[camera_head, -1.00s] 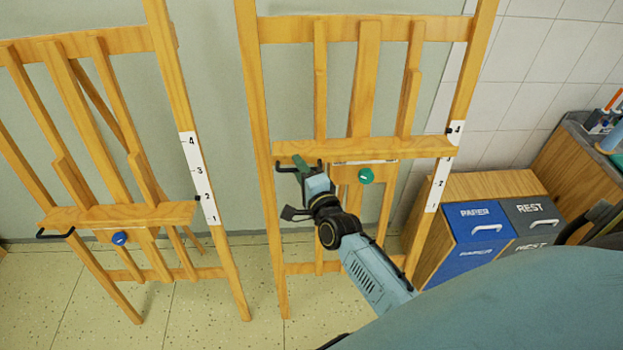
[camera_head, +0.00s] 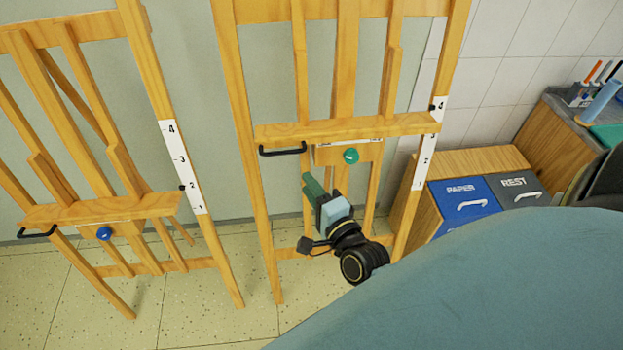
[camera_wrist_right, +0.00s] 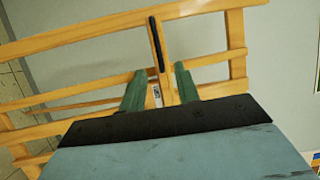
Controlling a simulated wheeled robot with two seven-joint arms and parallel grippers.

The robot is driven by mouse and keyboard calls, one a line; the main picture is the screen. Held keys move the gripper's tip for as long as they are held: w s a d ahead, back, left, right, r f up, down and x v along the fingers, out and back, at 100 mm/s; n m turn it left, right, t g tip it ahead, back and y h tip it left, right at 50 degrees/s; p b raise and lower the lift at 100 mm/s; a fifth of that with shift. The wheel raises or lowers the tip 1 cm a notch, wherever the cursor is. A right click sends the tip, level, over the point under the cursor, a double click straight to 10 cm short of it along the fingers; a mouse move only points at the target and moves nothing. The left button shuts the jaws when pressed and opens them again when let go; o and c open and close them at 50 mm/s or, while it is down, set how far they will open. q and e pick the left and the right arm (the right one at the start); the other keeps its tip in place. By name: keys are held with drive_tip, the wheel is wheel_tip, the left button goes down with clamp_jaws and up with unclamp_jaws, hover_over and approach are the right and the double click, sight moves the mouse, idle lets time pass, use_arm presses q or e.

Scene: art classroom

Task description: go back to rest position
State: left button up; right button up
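My right gripper (camera_head: 312,188), with green fingers, hangs in front of the right wooden easel (camera_head: 345,128). It is below the black handle (camera_head: 283,151) on the left end of that easel's ledge and clear of it. In the right wrist view my right gripper (camera_wrist_right: 158,78) shows its two fingers spread apart with nothing held between them. The easel's wooden bars (camera_wrist_right: 200,10) and a dark bar (camera_wrist_right: 156,45), probably the handle, lie beyond the fingers. My left gripper is in neither view.
A second easel (camera_head: 100,210) with a blue knob stands at the left. A wooden cabinet with a blue PAPER bin (camera_head: 463,206) and a grey REST bin (camera_head: 518,192) stands at the right. A counter with art supplies (camera_head: 590,90) is beyond. Floor shows below the easels.

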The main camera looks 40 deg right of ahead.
idle(0.3)
drive_tip(key=s+a+f+n+g+y+b, duration=0.1)
drive_tip(key=s+f+n+g+b, duration=0.2)
drive_tip(key=f, duration=0.9)
drive_tip(key=s+a+f+n+g+b, duration=0.1)
drive_tip(key=s+a+f+n+g, duration=0.15)
drive_tip(key=s+f+n, duration=0.65)
drive_tip(key=s+a+f+g+y+b, duration=0.1)
drive_tip(key=f+g+b, duration=0.25)
drive_tip(key=f, duration=1.15)
drive_tip(key=s+d+f+n+g+b, duration=0.1)
drive_tip(key=s+f+n+g, duration=0.3)
drive_tip(key=s+f, duration=0.4)
drive_tip(key=s+d+f+n+g+b, duration=0.2)
drive_tip(key=s+f+n+g, duration=0.2)
drive_tip(key=s+f, duration=0.5)
drive_tip(key=s+n, duration=0.1)
drive_tip(key=s, duration=0.5)
drive_tip(key=shift+s+d+f+h+b, duration=0.2)
drive_tip(key=shift+d+f+h+b, duration=0.1)
drive_tip(key=shift+h+b, duration=0.1)
